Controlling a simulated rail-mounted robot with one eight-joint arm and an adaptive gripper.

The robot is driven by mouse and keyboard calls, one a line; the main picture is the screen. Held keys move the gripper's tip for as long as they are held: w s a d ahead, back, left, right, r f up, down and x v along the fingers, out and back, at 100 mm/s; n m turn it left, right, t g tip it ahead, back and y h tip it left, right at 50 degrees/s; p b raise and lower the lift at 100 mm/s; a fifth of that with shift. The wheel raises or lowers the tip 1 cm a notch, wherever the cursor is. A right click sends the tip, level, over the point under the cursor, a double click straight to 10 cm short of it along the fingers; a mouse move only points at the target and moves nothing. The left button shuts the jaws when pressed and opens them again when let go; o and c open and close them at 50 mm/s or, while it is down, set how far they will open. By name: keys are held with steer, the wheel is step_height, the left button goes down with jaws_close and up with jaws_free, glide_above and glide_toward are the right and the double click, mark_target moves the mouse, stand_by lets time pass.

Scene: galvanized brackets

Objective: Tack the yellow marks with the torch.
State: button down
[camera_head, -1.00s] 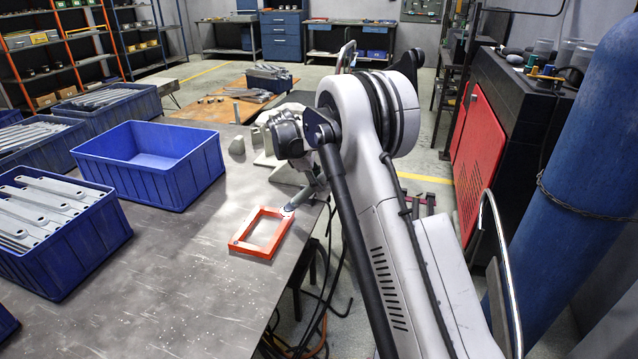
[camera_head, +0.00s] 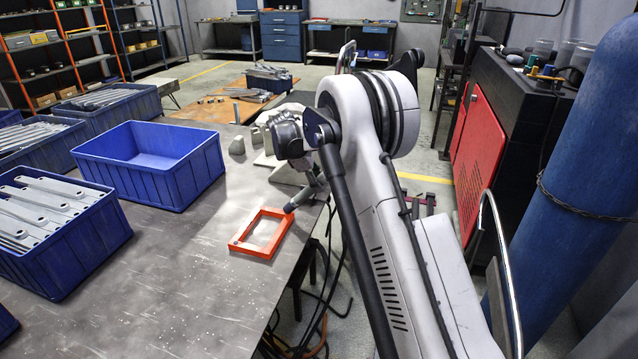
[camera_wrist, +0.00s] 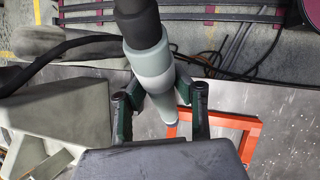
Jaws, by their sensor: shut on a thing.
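My gripper (camera_wrist: 160,108) is shut on the torch (camera_wrist: 153,62), a grey-green tool with a dark upper end, which passes between the two fingers. The torch also shows in the head view (camera_head: 302,196), tilted, with its tip by the far right corner of the orange frame (camera_head: 248,251). In the wrist view the tip is beside a corner of the frame (camera_wrist: 247,150). I cannot tell whether they touch. The frame lies flat on the grey metal table near its right edge. I cannot make out any yellow marks in either view.
An empty blue bin (camera_head: 190,180) stands left of the frame, and another blue bin (camera_head: 95,240) with galvanized brackets is nearer. Pale blocks (camera_head: 275,165) stand behind my gripper. Hoses (camera_head: 325,300) hang below the table's right edge. The table (camera_head: 180,290) in front is clear.

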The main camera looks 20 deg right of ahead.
steer(key=shift+r, duration=0.15)
steer(key=shift+r+p, duration=1.05)
steer(key=shift+r, duration=1.85)
